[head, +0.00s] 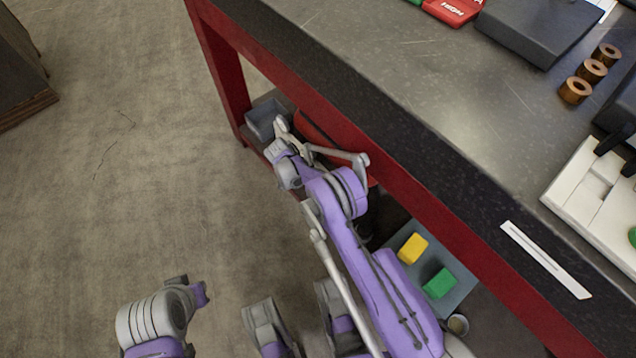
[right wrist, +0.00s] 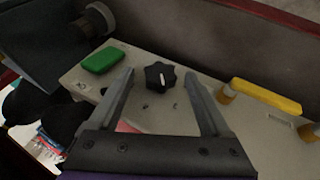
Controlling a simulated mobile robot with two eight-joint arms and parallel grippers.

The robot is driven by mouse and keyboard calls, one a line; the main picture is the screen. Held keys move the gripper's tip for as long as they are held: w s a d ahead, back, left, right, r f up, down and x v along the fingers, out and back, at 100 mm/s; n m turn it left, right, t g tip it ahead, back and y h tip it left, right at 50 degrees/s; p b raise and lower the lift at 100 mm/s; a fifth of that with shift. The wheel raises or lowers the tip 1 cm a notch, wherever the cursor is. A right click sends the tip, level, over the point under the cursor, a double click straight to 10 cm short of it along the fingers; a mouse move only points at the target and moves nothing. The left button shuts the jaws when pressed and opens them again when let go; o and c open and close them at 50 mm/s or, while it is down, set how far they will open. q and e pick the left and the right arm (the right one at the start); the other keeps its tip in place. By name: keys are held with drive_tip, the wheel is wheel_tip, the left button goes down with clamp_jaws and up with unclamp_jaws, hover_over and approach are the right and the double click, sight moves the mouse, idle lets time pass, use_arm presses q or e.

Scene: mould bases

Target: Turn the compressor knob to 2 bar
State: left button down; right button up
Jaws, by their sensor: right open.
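The black star-shaped knob (right wrist: 159,76) sits on a pale panel (right wrist: 160,119) in the right wrist view. My right gripper (right wrist: 160,73) is open, with one finger to each side of the knob. Both fingers look apart from it, and their exact height over the panel is unclear. I cannot read any pressure scale or setting.
In the right wrist view a green block (right wrist: 103,58) lies left of the knob and a yellow bar (right wrist: 266,96) stands to the right. In the head view the table's red frame (head: 440,208) overhangs a grey bin (head: 262,119). Open floor (head: 110,200) is at left.

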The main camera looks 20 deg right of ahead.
drive_tip(key=p+v, duration=0.2)
drive_tip(key=v, duration=0.8)
drive_tip(key=shift+a+r, duration=0.2)
drive_tip(key=shift+r, duration=0.15)
